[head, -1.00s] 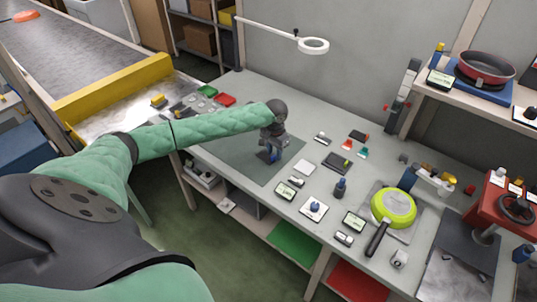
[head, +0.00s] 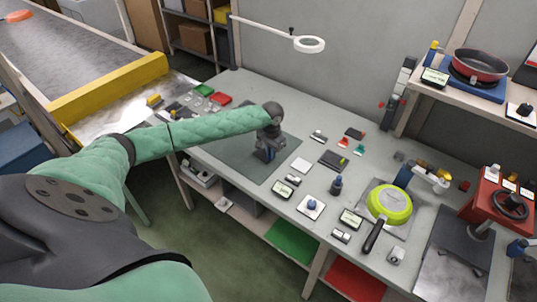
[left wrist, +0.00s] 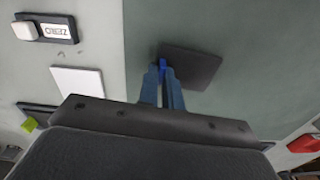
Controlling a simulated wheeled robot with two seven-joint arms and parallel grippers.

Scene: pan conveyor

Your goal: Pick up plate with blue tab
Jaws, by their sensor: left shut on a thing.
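The plate with the blue tab is a small dark square plate (left wrist: 193,68) in the left wrist view. Its blue tab (left wrist: 163,65) sits at the plate's left side, between my fingertips. My left gripper (left wrist: 161,76) is shut on this tab. In the head view my left gripper (head: 267,154) points down over the dark green mat (head: 240,163). The plate is mostly hidden there by the gripper. I cannot tell whether it touches the mat or is slightly raised. My right gripper is not in view.
Right of the mat lie a white square plate (head: 302,165), a dark plate with a green tab (head: 333,159) and several small labelled parts. A lime-green pan (head: 389,203) lies farther right. A ring lamp (head: 309,45) stands behind. The conveyor (head: 65,50) is at the far left.

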